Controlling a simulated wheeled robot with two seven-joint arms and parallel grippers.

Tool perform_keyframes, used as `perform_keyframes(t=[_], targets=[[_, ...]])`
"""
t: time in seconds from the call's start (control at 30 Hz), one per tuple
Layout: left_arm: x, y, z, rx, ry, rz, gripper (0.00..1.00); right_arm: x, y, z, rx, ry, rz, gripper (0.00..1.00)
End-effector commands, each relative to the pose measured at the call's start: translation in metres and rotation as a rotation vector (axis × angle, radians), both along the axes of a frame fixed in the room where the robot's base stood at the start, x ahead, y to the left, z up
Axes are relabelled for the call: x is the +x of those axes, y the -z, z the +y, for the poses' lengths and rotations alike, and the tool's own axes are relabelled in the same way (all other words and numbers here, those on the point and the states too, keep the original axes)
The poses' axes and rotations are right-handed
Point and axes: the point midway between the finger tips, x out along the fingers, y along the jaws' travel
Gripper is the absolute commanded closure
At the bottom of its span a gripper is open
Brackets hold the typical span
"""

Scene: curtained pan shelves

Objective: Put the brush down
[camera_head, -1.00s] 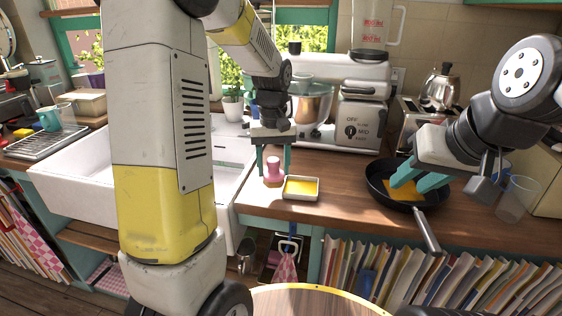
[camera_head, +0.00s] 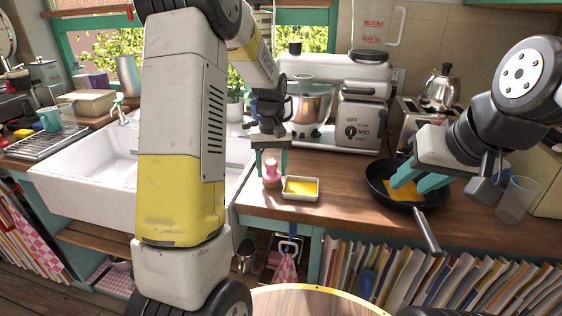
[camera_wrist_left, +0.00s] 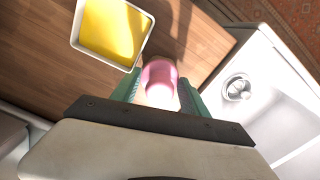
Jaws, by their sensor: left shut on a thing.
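The brush (camera_head: 271,174) has a pink, rounded handle and stands upright on or just above the wooden counter; I cannot tell whether its base touches. My left gripper (camera_head: 271,165) comes down from above and is shut on it. The brush's pink top also shows between the teal fingers in the left wrist view (camera_wrist_left: 160,78). A small white dish of yellow liquid (camera_head: 300,188) sits just to the right of the brush. My right gripper (camera_head: 418,182) is at the pan, its teal fingers reaching over a yellow-orange piece (camera_head: 396,192); whether it grips anything is unclear.
A black frying pan (camera_head: 428,228) rests on the counter at right, its handle over the front edge. The white sink (camera_head: 75,180) is at left. A stand mixer (camera_head: 318,110) and toaster (camera_head: 408,128) stand behind. Bare counter (camera_head: 340,165) lies between dish and pan.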

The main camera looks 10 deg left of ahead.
Motion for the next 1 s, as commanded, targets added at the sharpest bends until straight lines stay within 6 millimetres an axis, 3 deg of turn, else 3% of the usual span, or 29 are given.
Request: perform_keyframes(t=[0.03,0.07,0.17,0.57,0.67,1.0], targets=[[0.0,0.002,0.0,0.001,0.0,0.001,0.86,0.0,0.0,0.0,0.0,0.0,0.0,0.64],[0.0,0.002,0.0,0.001,0.0,0.001,0.46,0.0,0.0,0.0,0.0,0.0,0.0,0.64],[0.0,0.002,0.0,0.0,0.0,0.001,0.26,0.0,0.0,0.0,0.0,0.0,0.0,0.64],[0.0,-0.003,0.0,0.0,0.0,-0.001,0.26,0.0,0.0,0.0,0.0,0.0,0.0,0.64],[0.001,-0.016,0.0,0.0,0.0,-0.002,0.26,0.0,0.0,0.0,0.0,0.0,0.0,0.64],[0.001,-0.088,0.0,-0.001,-0.001,-0.003,0.26,0.0,0.0,0.0,0.0,0.0,0.0,0.64]])
